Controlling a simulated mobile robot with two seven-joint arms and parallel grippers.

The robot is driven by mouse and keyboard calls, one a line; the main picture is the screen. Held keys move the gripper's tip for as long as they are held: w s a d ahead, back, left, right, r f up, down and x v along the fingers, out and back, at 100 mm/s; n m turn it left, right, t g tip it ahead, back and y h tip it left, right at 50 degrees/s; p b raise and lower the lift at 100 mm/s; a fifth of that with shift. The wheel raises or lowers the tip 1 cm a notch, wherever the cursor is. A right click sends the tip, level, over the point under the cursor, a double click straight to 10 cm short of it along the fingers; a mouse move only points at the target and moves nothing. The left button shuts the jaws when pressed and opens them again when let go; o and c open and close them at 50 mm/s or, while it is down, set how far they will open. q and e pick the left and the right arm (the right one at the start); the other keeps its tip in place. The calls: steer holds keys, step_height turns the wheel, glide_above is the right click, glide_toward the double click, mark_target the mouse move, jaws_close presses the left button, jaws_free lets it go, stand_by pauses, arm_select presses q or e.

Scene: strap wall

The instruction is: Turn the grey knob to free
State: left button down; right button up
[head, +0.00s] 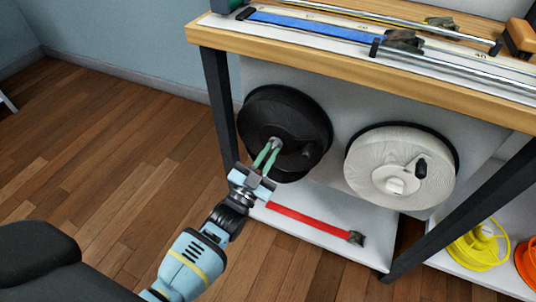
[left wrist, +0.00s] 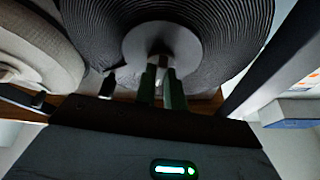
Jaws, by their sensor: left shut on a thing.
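A black strap reel (head: 288,112) hangs upright on the panel under the wooden worktop. The grey knob (head: 276,142) sits at its hub and is mostly hidden by my fingers. My left gripper (head: 268,154) reaches it from the lower left, its two green fingers shut on the knob. In the left wrist view, the fingers (left wrist: 161,82) close around the pale knob (left wrist: 160,62) in front of the reel's round grey hub (left wrist: 187,45). The knob's exact angle and any markings cannot be made out. My right gripper is not in view.
A white reel (head: 373,150) with a pale knob and black handle hangs to the right. A red strap (head: 312,223) lies on the lower shelf. Yellow (head: 478,250) and orange reels are at the far right. Black frame legs (head: 219,105) flank the panel. The wooden floor at left is clear.

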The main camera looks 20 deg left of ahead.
arm_select(q)
steer(key=n+y, duration=0.1)
steer(key=n, duration=0.1)
steer(key=n+y, duration=0.1)
steer(key=n, duration=0.1)
steer(key=shift+d+f+n+t+y, duration=0.1)
steer(key=shift+n+t+y, duration=0.2)
steer(key=shift+n, duration=0.6)
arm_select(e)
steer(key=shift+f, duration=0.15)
arm_select(q)
steer(key=shift+n, duration=0.3)
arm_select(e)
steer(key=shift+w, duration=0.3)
arm_select(q)
steer(key=c, duration=1.5)
jaws_free()
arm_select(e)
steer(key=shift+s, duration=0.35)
arm_select(q)
steer(key=p+v, duration=0.1)
steer(key=v, duration=0.6)
steer(key=shift+s+d+f, duration=0.1)
steer(key=shift+s+f, duration=0.05)
steer(key=shift+s, duration=0.25)
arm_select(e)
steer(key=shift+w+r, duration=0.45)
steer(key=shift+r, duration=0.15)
